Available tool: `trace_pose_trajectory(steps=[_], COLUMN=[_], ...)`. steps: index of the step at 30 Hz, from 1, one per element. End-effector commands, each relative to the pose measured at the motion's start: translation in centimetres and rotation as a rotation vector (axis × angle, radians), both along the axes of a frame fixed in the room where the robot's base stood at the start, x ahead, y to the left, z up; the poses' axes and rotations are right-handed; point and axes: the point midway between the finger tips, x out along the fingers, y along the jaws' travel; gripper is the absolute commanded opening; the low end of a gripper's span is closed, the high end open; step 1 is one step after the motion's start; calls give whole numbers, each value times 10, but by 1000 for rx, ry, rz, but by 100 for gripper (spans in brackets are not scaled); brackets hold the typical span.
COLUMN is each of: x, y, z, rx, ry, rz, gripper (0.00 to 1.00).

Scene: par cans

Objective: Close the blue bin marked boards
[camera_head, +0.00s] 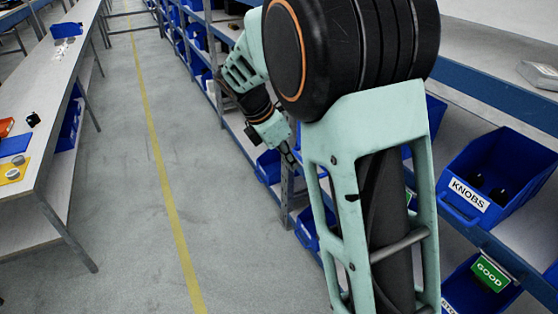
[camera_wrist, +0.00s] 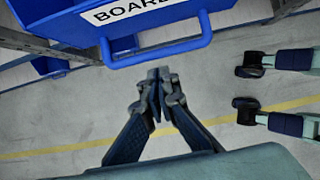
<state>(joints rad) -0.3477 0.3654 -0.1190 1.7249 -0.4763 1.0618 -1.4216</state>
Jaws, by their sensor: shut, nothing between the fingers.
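The blue bin (camera_wrist: 68,27) has a white label that reads "BOAR", with the rest cut off at the top of the wrist view. Its blue loop handle (camera_wrist: 160,54) sticks out from the front. My gripper (camera_wrist: 158,74) is shut and empty, with its fingertips just in front of the handle in the picture; I cannot tell whether they touch. In the head view my gripper (camera_head: 290,157) is beside the shelf, next to a blue bin (camera_head: 267,167) whose label I cannot read. How far the boards bin is pulled out is not clear.
A blue bin marked KNOBS (camera_head: 495,180) sits on the right shelf, above a green GOOD sign (camera_head: 490,274). A long white table (camera_head: 50,75) stands at the left. The grey aisle floor (camera_head: 120,170) with a yellow line is clear.

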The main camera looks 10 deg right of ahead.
Motion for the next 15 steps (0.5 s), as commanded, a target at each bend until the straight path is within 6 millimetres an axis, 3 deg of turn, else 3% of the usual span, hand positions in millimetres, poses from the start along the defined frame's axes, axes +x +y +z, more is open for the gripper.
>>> trace_pose_trajectory(steps=[15], x=[3], y=[-8], z=[2], rx=[1], ry=[1], rz=[0], gripper=[0])
